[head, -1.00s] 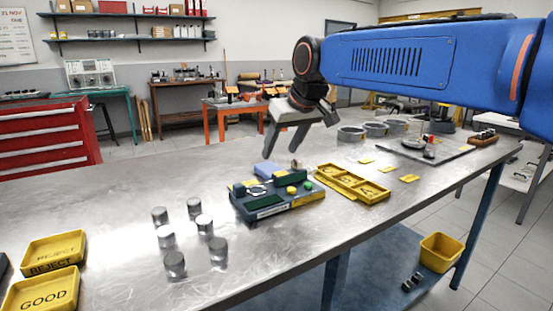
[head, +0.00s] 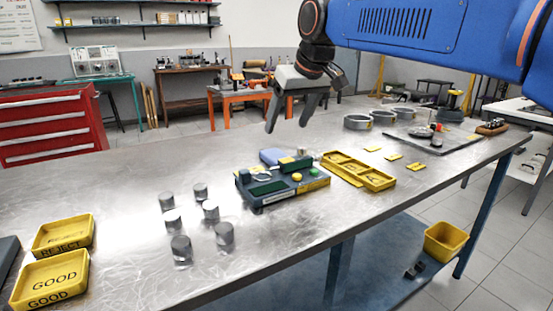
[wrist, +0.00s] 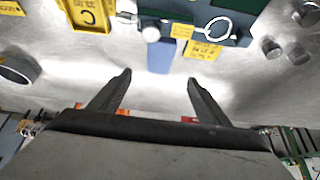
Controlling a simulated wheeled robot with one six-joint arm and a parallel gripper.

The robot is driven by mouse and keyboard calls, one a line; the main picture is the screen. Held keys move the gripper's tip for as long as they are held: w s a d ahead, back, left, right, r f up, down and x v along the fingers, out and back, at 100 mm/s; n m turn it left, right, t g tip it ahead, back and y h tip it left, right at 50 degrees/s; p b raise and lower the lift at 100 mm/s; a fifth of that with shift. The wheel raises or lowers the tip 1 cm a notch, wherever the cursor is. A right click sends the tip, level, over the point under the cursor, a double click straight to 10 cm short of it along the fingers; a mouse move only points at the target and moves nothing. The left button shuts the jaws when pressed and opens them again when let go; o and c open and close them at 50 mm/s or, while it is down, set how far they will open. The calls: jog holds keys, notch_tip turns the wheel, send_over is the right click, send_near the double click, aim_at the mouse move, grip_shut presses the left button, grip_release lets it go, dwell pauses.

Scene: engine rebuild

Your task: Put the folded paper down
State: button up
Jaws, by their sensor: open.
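A small flat blue piece (head: 271,157), which looks like the folded paper, lies on the metal bench against the far side of the dark green device (head: 262,189). It also shows in the wrist view (wrist: 160,57), partly cut off by the device's edge. My gripper (head: 287,129) is open and empty, above the bench behind the device and the blue piece. In the wrist view its two fingers (wrist: 158,78) are spread apart, with bare bench between them and the blue piece just beyond the tips.
Several metal cylinders (head: 210,211) stand left of the device. A yellow compartment tray (head: 377,182) lies right of it. Yellow REJECT (head: 63,236) and GOOD (head: 50,281) trays are at the left. Grey rings (head: 357,121) stand at the back. Bare bench lies left of the gripper.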

send_over(277, 155)
jog(key=s+d, duration=0.2)
jog(key=f, duration=0.5)
jog(key=shift+s+a+f, duration=0.15)
jog(key=shift+a+f, duration=0.1)
jog(key=shift+f, duration=0.1)
jog(key=shift+x, duration=2.65)
jog(key=shift+s+d, duration=0.15)
jog(key=shift+s, duration=0.05)
jog(key=shift+f, duration=0.3)
jog(key=c, duration=1.2)
jog(key=shift+r, duration=0.1)
notch_tip(277, 155, up, 10)
jog(key=shift+r, duration=0.2)
